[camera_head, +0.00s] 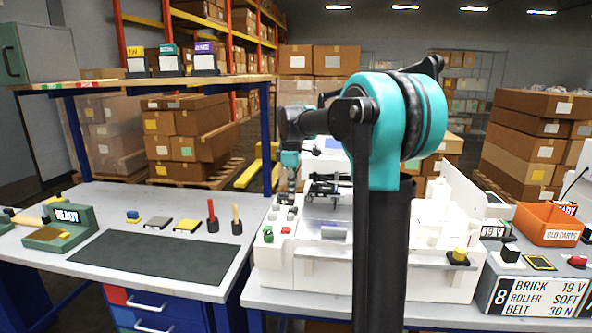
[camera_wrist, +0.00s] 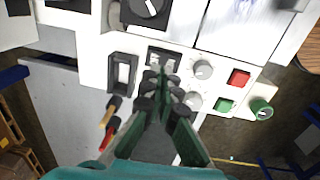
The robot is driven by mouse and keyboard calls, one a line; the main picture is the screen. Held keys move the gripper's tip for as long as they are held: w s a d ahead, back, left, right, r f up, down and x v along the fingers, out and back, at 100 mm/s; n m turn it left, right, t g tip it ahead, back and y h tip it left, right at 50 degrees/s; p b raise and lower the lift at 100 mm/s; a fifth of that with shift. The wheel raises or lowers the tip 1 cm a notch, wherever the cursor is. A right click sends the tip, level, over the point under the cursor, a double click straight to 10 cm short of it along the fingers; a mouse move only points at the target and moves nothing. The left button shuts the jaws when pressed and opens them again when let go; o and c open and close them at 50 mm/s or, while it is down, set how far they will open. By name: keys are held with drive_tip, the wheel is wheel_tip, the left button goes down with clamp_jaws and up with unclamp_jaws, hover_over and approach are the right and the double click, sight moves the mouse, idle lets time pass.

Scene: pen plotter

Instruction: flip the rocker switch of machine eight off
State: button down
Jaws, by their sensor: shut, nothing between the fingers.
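The white pen plotter machine (camera_head: 370,270) stands on the bench behind my arm. In the wrist view its white front panel (camera_wrist: 90,48) carries a dark-framed switch with a pale rocker (camera_wrist: 123,72) and a second dark-framed switch (camera_wrist: 164,56) to its right. I cannot tell which one is the machine's rocker switch, nor its on or off position. My gripper (camera_wrist: 160,78) is shut and empty, its fingertips just below the second switch; contact cannot be told. In the head view my gripper (camera_head: 290,188) is over the panel's left end.
The panel also has grey knobs (camera_wrist: 203,70), a red button (camera_wrist: 238,77) and a green button (camera_wrist: 223,105). Two handled tools (camera_wrist: 108,118) stand left of my fingers. A sign marked 8 (camera_head: 535,295) and an orange bin (camera_head: 548,225) are at right. A dark mat (camera_head: 150,265) lies clear.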

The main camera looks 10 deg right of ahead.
sight(293, 207)
wheel_tip(293, 207, up, 10)
drive_tip(key=w, duration=0.1)
drive_tip(key=shift+w+d, duration=0.2)
drive_tip(key=shift+s, duration=0.1)
